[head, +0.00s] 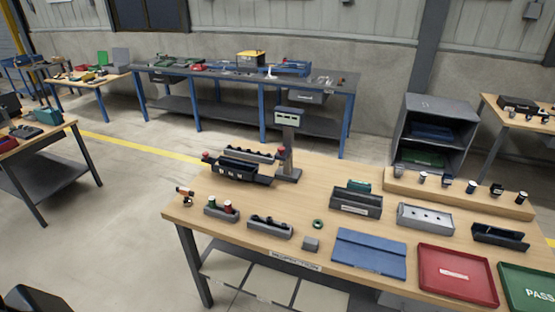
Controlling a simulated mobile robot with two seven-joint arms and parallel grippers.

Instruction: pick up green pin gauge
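A small grey holder block (221,213) stands near the left front of the wooden workbench. Two short upright pins stand in it: a green one (212,201) at its left and a red one (228,206) at its right. The green pin looks like the green pin gauge, small and dark at this distance. A green ring (318,223) lies flat on the bench further right. A dark shape cut off at the bottom left corner may be part of my arm. Neither gripper can be made out.
Beside the holder are a dark slotted rack (270,228) and an orange-and-black item (185,193). Behind stands a black fixture (237,171) by a post with a display (289,118). A blue mat (369,253), red tray (456,275) and green PASS tray (530,289) lie right.

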